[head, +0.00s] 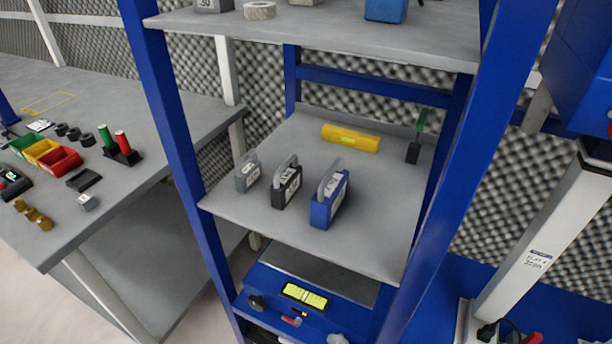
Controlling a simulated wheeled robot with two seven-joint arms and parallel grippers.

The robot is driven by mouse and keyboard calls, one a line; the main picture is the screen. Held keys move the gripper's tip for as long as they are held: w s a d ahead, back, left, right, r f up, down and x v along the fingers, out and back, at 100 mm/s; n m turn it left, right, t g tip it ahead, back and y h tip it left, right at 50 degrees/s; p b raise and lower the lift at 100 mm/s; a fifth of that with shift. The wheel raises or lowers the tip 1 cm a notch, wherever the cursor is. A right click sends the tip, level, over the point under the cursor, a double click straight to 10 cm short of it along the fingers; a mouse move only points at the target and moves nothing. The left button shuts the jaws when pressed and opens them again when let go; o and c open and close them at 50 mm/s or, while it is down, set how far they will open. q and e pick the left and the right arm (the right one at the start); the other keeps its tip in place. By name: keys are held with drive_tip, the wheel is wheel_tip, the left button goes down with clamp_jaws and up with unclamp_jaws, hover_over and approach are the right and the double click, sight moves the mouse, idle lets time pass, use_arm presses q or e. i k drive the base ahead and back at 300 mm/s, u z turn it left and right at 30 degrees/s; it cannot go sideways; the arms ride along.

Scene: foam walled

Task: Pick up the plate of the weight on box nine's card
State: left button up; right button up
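Three upright plates with white labels stand in a row on the middle shelf (300,240): a small grey plate (247,180), a black plate (285,186) and a larger blue plate (327,203). The label writing is too small to read with certainty. I cannot make out a box nine or its card. Neither of my grippers is in view.
Blue posts (178,130) frame the shelf. A grey table (120,200) with coloured bins (62,160) stands left. A white column (548,230) stands right.

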sight(245, 178)
drive_tip(key=u, duration=2.65)
drive_tip(key=i, duration=2.3)
drive_tip(key=z, duration=3.6)
drive_tip(key=i, duration=0.5)
drive_tip(key=u, duration=0.05)
